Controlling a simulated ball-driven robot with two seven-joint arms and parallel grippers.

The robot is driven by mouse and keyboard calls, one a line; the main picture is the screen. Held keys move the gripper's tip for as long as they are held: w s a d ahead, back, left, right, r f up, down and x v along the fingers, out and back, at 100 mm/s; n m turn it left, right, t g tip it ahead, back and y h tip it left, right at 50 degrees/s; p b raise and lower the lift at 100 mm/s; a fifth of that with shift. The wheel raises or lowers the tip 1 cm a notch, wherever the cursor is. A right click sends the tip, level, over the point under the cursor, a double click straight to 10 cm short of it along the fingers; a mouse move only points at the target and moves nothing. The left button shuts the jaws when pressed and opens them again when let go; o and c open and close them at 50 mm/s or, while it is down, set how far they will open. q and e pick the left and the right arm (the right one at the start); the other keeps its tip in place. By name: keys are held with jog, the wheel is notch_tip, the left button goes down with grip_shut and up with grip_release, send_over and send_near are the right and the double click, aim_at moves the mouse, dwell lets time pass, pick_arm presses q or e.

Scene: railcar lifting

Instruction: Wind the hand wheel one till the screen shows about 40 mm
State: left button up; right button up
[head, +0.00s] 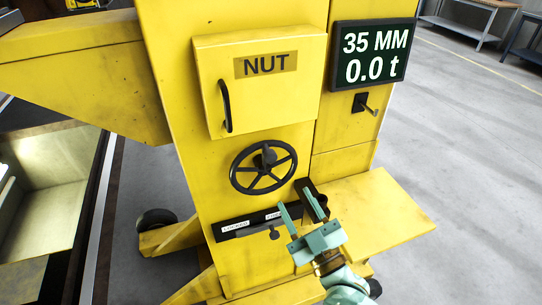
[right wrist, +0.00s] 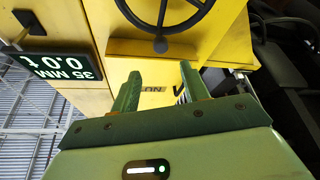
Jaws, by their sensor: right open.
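The black spoked hand wheel (head: 263,167) is on the front of the yellow lifting column, under a box marked NUT. A dark knob shows near its centre in the head view. In the right wrist view the wheel (right wrist: 181,27) is beyond the fingertips, partly cut off by the top edge. My left gripper is not in view.
The NUT box (head: 262,95) with a black handle juts out above the wheel. A black strip (head: 247,222) with white labels and a small lever is below it. A yellow shelf (head: 385,212) sticks out at the right.

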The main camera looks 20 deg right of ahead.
aim_at(273, 161)
jog(key=x, duration=1.2)
jog(key=shift+w+a, duration=0.1)
jog(key=shift+w, duration=0.3)
grip_shut()
